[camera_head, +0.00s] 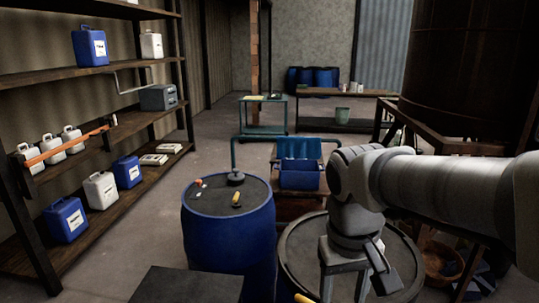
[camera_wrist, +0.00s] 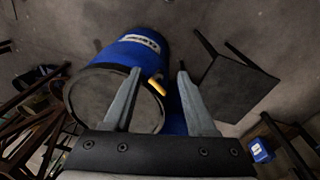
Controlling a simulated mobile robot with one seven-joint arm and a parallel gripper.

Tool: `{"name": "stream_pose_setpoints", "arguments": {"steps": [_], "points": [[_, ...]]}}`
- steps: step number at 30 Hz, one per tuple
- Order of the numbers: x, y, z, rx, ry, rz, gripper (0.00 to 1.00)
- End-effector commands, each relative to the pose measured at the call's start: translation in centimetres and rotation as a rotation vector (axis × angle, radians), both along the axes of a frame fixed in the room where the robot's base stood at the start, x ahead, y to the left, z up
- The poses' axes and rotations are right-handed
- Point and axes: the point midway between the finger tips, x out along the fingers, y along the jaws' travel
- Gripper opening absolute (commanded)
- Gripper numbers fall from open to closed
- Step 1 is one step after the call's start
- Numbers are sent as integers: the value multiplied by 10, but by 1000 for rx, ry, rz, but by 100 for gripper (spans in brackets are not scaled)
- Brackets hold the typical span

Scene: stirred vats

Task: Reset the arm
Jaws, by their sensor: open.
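My arm reaches in from the right in the head view. My gripper (camera_head: 345,290) points down in front of a wide round grey-lidded vessel (camera_head: 297,245). In the wrist view my gripper (camera_wrist: 161,72) has its two grey fingers well apart, with nothing held between them. A blue drum (camera_wrist: 148,50) and a round dark lid (camera_wrist: 100,98) lie below and beyond the fingers. A small yellow-orange piece (camera_wrist: 157,88) shows between the fingers, farther down.
A blue drum (camera_head: 228,235) with small tools on its lid stands left of my gripper. A dark flat-topped stand (camera_head: 185,284) is in front. Blue bin (camera_head: 299,176) sits behind. Shelves (camera_head: 95,129) with jugs line the left; a large dark tank (camera_head: 465,75) stands right.

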Motion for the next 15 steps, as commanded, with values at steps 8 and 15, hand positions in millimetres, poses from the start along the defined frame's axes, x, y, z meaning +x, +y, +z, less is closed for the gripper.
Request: {"name": "stream_pose_setpoints", "arguments": {"steps": [8, 15], "points": [[-35, -17, 22, 74, -267, -66, 57], [-50, -23, 28, 87, -405, -98, 57]]}}
